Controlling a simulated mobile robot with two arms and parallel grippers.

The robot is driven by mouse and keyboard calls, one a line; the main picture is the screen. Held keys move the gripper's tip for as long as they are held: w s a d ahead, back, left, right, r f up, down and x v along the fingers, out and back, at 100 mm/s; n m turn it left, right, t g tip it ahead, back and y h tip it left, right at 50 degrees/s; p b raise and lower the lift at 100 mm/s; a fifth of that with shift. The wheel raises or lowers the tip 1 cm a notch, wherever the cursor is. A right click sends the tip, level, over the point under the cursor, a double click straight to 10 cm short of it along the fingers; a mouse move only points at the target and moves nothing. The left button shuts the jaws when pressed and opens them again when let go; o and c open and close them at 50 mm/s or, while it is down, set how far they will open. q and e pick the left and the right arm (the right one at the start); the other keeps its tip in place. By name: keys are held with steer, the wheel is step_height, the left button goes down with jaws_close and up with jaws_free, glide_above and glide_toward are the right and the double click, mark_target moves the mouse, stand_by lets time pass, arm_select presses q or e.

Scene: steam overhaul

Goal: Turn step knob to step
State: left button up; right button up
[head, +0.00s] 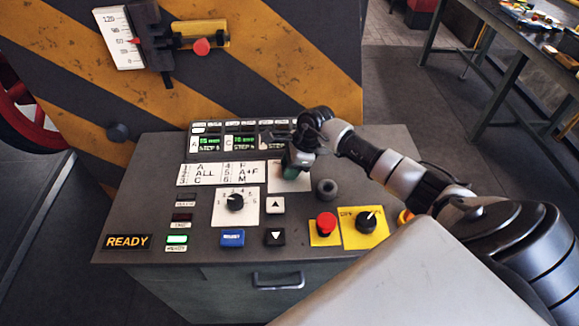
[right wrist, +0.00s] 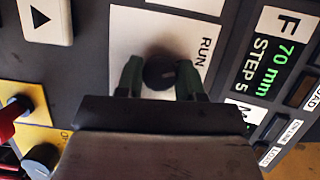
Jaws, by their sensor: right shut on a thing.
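The step knob is a round black knob (right wrist: 159,72) on a white plate (right wrist: 130,45) marked RUN in the right wrist view. Any other marking on that plate is hidden. My right gripper (right wrist: 161,78) has its two green fingers on either side of the knob and is shut on it. In the head view my right gripper (head: 296,163) reaches down over the white plate (head: 283,185) below the displays, and it hides the knob there. The knob's pointer direction is not clear. My left gripper is not in view.
On the sloping panel are a numbered selector knob (head: 236,203), up (head: 275,205) and down (head: 275,237) arrow buttons, a blue button (head: 232,239), a red button (head: 326,222) and a yellow-plated switch (head: 366,221). A dark round knob (head: 326,188) stands close to the gripper. The sign (head: 127,242) reads READY.

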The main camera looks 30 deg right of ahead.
steer(key=m+t, duration=0.1)
steer(key=m, duration=0.2)
steer(key=m+t+h+b, duration=0.1)
steer(key=m, duration=0.2)
steer(key=shift+h, duration=0.3)
steer(key=m, duration=0.2)
steer(key=m+h, duration=0.1)
steer(key=m, duration=0.1)
steer(key=shift+t+h+b, duration=0.3)
steer(key=shift+b, duration=0.05)
steer(key=shift+m, duration=0.4)
steer(key=o, duration=0.9)
steer(key=shift+s, duration=0.1)
steer(key=b+v, duration=0.2)
steer(key=v, duration=0.9)
steer(key=shift+a, duration=0.1)
steer(key=shift+f, duration=0.1)
